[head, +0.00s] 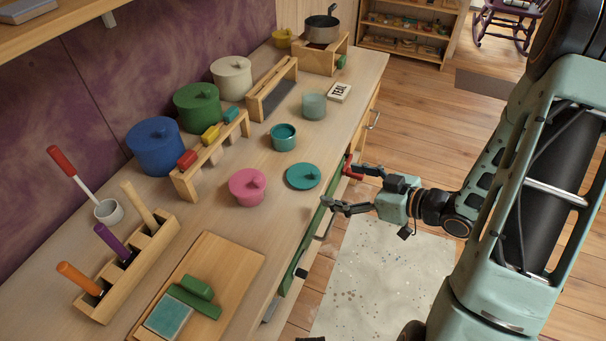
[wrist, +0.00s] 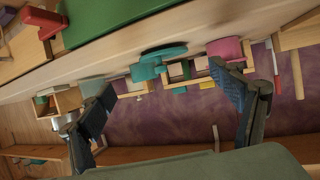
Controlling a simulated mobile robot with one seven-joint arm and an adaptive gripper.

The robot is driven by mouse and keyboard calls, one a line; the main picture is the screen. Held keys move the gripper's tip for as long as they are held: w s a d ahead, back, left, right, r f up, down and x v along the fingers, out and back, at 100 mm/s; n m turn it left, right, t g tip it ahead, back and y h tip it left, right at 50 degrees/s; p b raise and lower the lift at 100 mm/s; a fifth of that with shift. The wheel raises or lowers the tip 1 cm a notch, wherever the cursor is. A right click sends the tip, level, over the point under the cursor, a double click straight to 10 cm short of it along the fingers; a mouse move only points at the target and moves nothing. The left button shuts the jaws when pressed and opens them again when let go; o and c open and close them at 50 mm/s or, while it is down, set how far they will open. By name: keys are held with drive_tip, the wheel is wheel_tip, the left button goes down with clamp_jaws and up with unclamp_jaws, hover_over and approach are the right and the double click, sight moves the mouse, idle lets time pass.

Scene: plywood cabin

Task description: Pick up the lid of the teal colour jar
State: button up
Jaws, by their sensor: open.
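The teal lid (head: 303,176) with a round knob lies flat on the counter near its front edge. The open teal jar (head: 284,137) stands behind it, uncovered. In the wrist view the lid (wrist: 160,62) shows between and beyond my fingers. My gripper (head: 343,190) is open and empty, just off the counter's front edge, to the right of the lid and apart from it. In the wrist view my gripper (wrist: 172,108) has its two dark fingers spread wide.
A pink lidded pot (head: 247,187) stands close left of the lid. A wooden rack with coloured blocks (head: 212,155) stands behind. A pale glass jar (head: 314,106) and a TEA box (head: 339,92) stand farther back. A green drawer front (head: 308,240) lies below the counter edge.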

sight(314, 176)
drive_tip(key=x, duration=0.4)
drive_tip(key=shift+a+f, duration=0.1)
drive_tip(key=shift+a, duration=0.4)
drive_tip(key=shift+r+x, duration=0.15)
drive_tip(key=shift+x, duration=1.35)
drive_tip(key=shift+r+x, duration=0.2)
drive_tip(key=shift+x, duration=1.35)
drive_tip(key=shift+w+a, duration=0.1)
drive_tip(key=shift+c, duration=0.4)
drive_tip(key=c, duration=1.1)
drive_tip(key=shift+r, duration=0.1)
